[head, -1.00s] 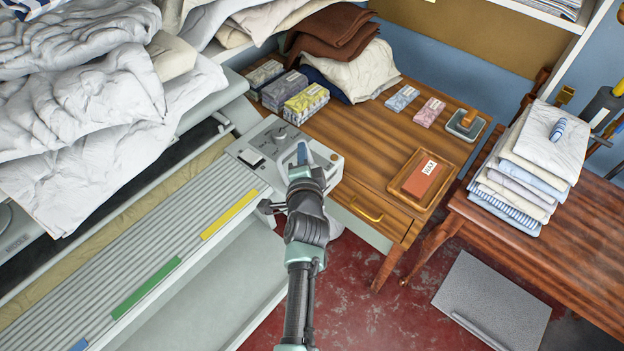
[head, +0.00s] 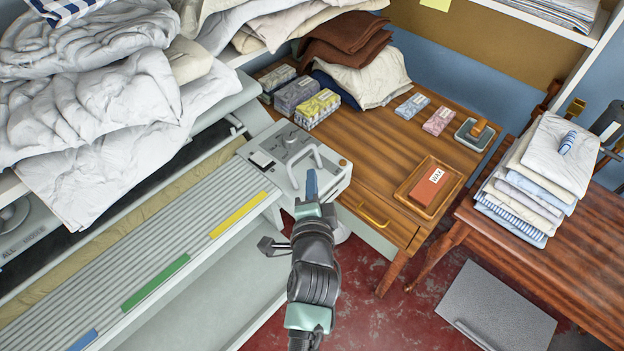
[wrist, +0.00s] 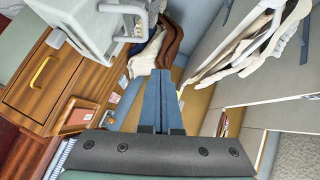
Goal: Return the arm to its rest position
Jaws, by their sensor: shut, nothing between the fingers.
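My gripper (head: 311,184) is in the lower middle of the head view, in front of the ironer's control box (head: 295,160). Its blue fingers are together and hold nothing; the wrist view shows the same shut fingers (wrist: 161,95) side by side. In the head view the fingertips overlap the box's near right side by the grey handle; I cannot tell whether they touch it. In the wrist view the control box (wrist: 90,25) is at the upper left, apart from the fingers.
The rotary ironer's slatted bed (head: 150,240) runs along the left, under piled white linen (head: 90,110). A wooden desk (head: 385,140) with boxes and a wax tray (head: 428,190) stands behind right. A bench (head: 545,250) holds folded cloths (head: 535,175).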

